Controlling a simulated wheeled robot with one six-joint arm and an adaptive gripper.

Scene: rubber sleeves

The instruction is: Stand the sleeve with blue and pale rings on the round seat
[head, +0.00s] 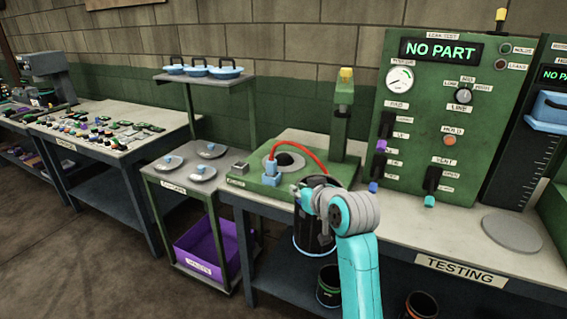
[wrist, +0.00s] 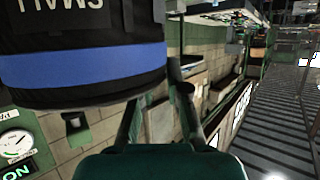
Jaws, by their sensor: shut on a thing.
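The sleeve with blue and pale rings (head: 314,243) is a black cylinder hanging at the bench's front edge in the head view. A pale blue ring shows at its lower rim. In the wrist view the sleeve (wrist: 85,65) fills the upper left, with a wide blue band and upside-down white lettering. My gripper (head: 312,198) is shut on the sleeve; in the wrist view its fingers (wrist: 160,95) meet the sleeve's side. My arm hides part of it. A round dark seat (head: 290,160) lies on a green fixture behind the sleeve, apart from it.
A red hose (head: 312,160) arches over the fixture beside a green post (head: 342,115). The test panel (head: 440,110) reads NO PART. A grey disc (head: 513,235) lies at the bench's right. Other sleeves (head: 330,287) stand below the bench. A purple bin (head: 205,250) is at left.

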